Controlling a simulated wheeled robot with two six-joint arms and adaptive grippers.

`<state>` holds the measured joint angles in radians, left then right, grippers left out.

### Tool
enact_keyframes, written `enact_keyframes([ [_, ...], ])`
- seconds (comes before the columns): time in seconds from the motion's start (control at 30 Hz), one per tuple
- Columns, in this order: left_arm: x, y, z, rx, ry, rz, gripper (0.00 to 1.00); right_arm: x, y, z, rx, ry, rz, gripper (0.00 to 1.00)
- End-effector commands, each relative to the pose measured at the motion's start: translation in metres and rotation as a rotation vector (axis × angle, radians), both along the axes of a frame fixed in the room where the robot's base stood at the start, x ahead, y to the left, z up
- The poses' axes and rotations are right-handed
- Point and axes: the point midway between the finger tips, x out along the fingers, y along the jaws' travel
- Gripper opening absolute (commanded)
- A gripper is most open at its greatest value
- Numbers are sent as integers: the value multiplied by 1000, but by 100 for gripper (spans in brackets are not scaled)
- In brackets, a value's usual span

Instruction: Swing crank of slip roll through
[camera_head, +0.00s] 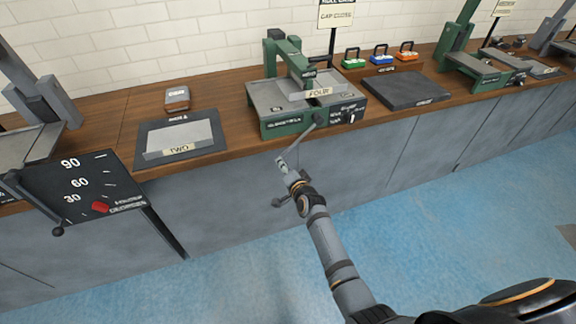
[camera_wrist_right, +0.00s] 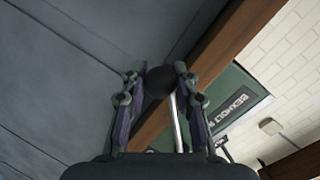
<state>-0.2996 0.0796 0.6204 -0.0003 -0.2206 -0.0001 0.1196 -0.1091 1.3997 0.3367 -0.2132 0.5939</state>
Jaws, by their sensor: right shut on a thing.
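The slip roll appears to be the green machine (camera_head: 270,122) with the label FOUR, standing on the wooden bench in the middle of the head view. A thin crank arm (camera_head: 302,137) slants down and left from its front, out past the bench edge. My right gripper (camera_head: 283,163) is at the crank's lower end, in front of the grey cabinet. In the right wrist view, the black crank knob (camera_wrist_right: 158,82) sits between the two fingers of this gripper (camera_wrist_right: 157,88), which is shut on it. A bright rod runs down from the knob. My left gripper is out of view.
A dark plate (camera_head: 405,92) lies right of the machine, and a tray with sheet TWO (camera_head: 180,152) lies left. A dark angle board (camera_head: 85,185) with a lever juts out at the left. Blue floor (camera_head: 240,285) in front is clear.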

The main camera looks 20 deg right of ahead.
Motion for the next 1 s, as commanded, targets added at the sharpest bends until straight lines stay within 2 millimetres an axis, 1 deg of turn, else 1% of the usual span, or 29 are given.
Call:
enact_keyframes([
  [0.3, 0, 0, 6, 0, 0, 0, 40, -2, 7, 4, 48, 11, 1, 0],
  [0.77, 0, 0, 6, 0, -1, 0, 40, -1, 7, 5, 55, 10, 1, 0],
  [0.8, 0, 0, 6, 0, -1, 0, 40, -1, 7, 5, 55, 9, 1, 31],
  [0.97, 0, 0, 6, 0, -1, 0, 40, -1, 7, 6, 53, 7, 0, 53],
  [1.0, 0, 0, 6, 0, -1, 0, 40, -1, 7, 6, 52, 7, 1, 53],
])
